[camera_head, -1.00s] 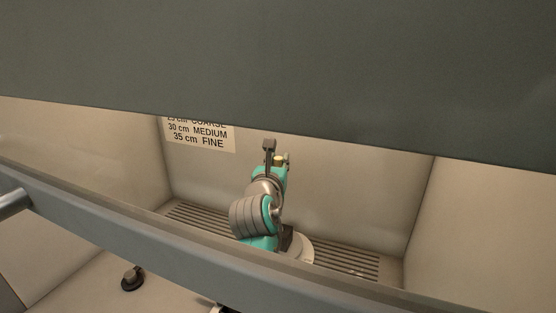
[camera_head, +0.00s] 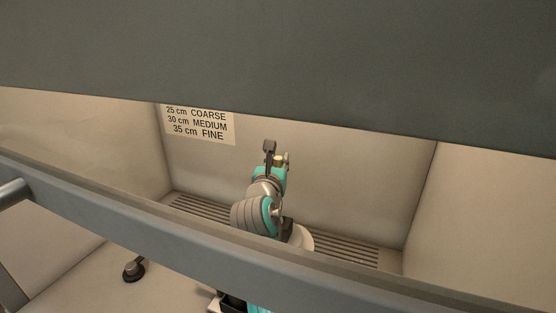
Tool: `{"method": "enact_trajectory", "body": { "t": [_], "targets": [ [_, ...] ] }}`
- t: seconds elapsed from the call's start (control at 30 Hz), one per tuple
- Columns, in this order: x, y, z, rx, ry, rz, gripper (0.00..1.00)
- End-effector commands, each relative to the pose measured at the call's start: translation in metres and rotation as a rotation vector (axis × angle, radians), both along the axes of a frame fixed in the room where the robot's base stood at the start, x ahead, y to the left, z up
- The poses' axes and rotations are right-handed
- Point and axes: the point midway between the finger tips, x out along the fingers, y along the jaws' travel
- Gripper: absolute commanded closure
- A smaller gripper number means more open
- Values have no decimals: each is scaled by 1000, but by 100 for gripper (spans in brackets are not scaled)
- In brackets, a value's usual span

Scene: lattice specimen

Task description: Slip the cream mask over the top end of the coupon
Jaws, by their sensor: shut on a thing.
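My gripper (camera_head: 278,155) is small and far off at the end of my teal and grey arm, inside the pale booth. Its dark finger stands up against the back wall. A small yellowish-tan piece (camera_head: 279,161) shows between the finger and a grey part at its right. It appears to be the cream mask, held in the shut gripper, but its shape is too small to make out. I cannot make out the coupon; my arm or the front rail may hide it.
A dark panel (camera_head: 300,65) hangs across the top, and a grey rail (camera_head: 140,215) crosses in front, hiding part of the booth. A pale round thing (camera_head: 301,238) is partly behind my arm. A slotted grille (camera_head: 345,252) runs along the back. A spray-distance sign (camera_head: 198,124) is on the back wall.

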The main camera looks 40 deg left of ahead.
Motion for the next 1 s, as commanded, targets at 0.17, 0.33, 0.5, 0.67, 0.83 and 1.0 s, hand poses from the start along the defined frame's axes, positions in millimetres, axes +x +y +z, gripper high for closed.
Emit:
{"method": "enact_trajectory", "body": {
  "t": [0.17, 0.33, 0.5, 0.67, 0.83, 1.0],
  "targets": [
    [0, 0, 0, 0, 0, 0, 100],
    [0, 0, -1, 0, 0, 0, 100],
    [0, 0, -5, -1, 0, 0, 100],
    [0, 0, -10, -1, 0, 0, 100],
    [0, 0, -14, 0, 1, -1, 100],
    [0, 0, -19, 0, 1, -1, 100]
  ]
}}
